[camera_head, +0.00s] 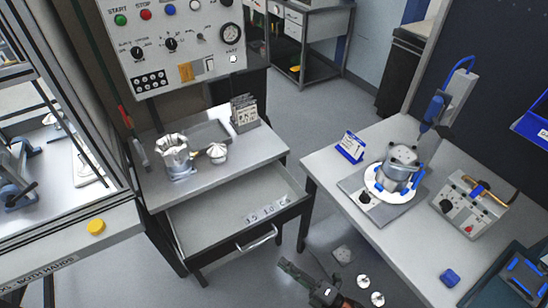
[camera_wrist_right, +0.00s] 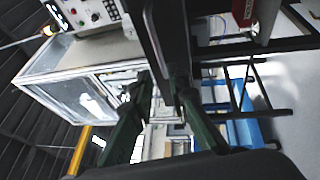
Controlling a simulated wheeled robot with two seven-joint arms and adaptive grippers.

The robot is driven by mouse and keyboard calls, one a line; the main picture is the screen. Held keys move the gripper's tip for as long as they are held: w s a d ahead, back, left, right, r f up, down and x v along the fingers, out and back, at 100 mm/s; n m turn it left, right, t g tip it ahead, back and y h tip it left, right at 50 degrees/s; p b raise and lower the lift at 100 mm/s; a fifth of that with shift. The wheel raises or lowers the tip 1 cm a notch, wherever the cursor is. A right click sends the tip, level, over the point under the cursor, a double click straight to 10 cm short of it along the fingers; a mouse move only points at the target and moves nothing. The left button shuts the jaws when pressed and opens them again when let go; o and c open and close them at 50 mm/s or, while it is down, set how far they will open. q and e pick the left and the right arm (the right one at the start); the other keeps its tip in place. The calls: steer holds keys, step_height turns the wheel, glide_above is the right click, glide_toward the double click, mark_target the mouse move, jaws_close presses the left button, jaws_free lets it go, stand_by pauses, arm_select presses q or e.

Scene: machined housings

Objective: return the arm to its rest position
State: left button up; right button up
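My right gripper (camera_head: 288,267) is low at the bottom middle of the head view, over the floor between the drawer cabinet and the right-hand table. In the right wrist view its two dark fingers (camera_wrist_right: 163,88) stand apart with a gap between them, and nothing is held. The gripper touches nothing that I can see. My left gripper is in neither view. A silver machined housing (camera_head: 175,158) stands on the cabinet top, with a smaller metal part (camera_head: 217,153) beside it. Another housing (camera_head: 401,160) sits on a round white fixture (camera_head: 377,190) on the right table.
The cabinet's drawer (camera_head: 236,212) is pulled open. The right table (camera_head: 420,262) holds a control box (camera_head: 470,207), a blue sign (camera_head: 351,147) and a blue block (camera_head: 450,278). A machine enclosure with a yellow button (camera_head: 96,227) stands at left. Floor (camera_head: 235,282) shows between cabinet and table.

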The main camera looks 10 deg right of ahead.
steer(key=w+d+f+m+h, duration=0.1)
steer(key=d+f+m+h, duration=0.25)
steer(key=f, duration=0.55)
steer(key=w+d+f+m+h, duration=0.1)
steer(key=d+f+m+h, duration=0.2)
steer(key=d+f+m, duration=0.35)
steer(key=s+d+f+m+g+h+p, duration=0.1)
steer(key=s+d+f+m+g+h, duration=0.2)
steer(key=f, duration=0.8)
steer(key=s+d+f+m+h, duration=0.3)
steer(key=s+d+f, duration=0.25)
steer(key=f, duration=0.55)
steer(key=s+d+f+m+g+h+p, duration=0.1)
steer(key=s+d+f+m+g, duration=0.2)
steer(key=s+f, duration=0.5)
steer(key=s+d+f+m+g+h, duration=0.15)
steer(key=s+d+f+m, duration=0.35)
steer(key=s, duration=0.6)
steer(key=s+f+m+g, duration=0.1)
steer(key=s+f+g, duration=0.1)
steer(key=s, duration=0.7)
steer(key=s+a+f+m+g, duration=0.1)
steer(key=s+f+m+g, duration=0.1)
steer(key=s, duration=0.7)
steer(key=shift+f+g, duration=0.75)
